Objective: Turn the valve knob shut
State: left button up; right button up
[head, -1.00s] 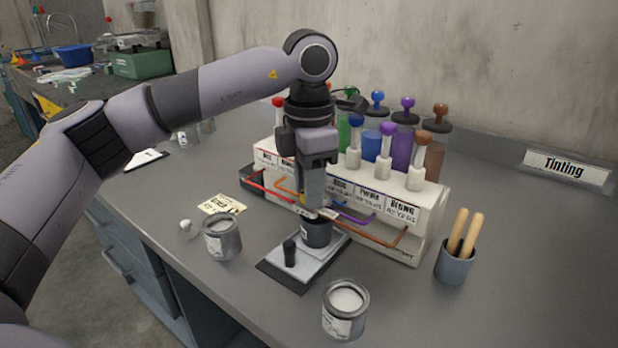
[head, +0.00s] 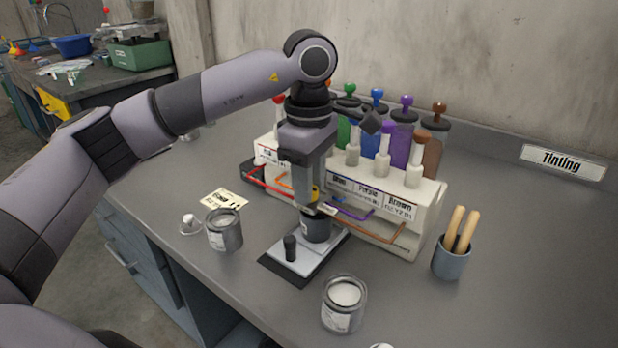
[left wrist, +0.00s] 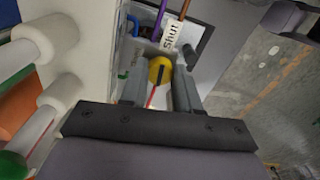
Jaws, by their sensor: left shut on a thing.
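The valve knob (head: 313,194) is yellow and sits at the front of the white dispenser rack, above a paint can (head: 317,230). In the left wrist view the knob (left wrist: 160,71) carries a dark bar and lies between my two fingers, next to a white label reading "Shut" (left wrist: 171,37). My left gripper (head: 309,199) points down and is shut on the knob; its fingers also show in the left wrist view (left wrist: 159,88). In the head view they hide part of the knob. My right gripper is out of view.
The dispenser rack (head: 418,193) holds several colour bottles and has coloured spouts along its front. The can under the knob stands on a small plate (head: 285,262) with a black post. Two other open cans (head: 224,231) (head: 343,304) and a cup of wooden sticks (head: 452,262) stand nearby.

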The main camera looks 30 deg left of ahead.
pick_arm(q)
jog(key=shift+m, duration=0.6)
jog(key=o, duration=1.1)
jog(key=shift+c, duration=0.2)
jog(key=shift+r, duration=0.1)
notch_tip(320, 180, up, 7)
